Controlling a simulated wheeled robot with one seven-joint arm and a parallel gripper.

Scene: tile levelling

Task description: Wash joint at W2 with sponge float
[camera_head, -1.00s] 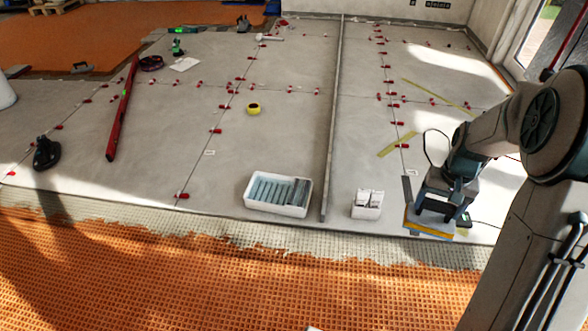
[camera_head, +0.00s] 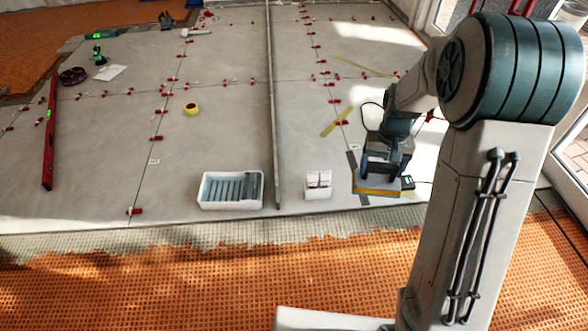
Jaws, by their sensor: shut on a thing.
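My gripper (camera_head: 385,165) is low over the front right of the grey tiled floor (camera_head: 230,140). It is shut on the sponge float (camera_head: 372,192), which has an orange-yellow sponge edge facing me. The float lies about level near the front tile edge, across the line of the right-hand joint (camera_head: 336,112). I cannot tell whether the sponge touches the tiles. The joint beneath the float is hidden. A small white tag (camera_head: 153,161) lies by the left joint, too small to read; no W2 mark is legible.
A white box (camera_head: 318,184) and a white tray of grey strips (camera_head: 231,190) stand left of the float. Red clips (camera_head: 156,138) line the joints. A dark strip and yellow tape (camera_head: 336,122) lie near my gripper.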

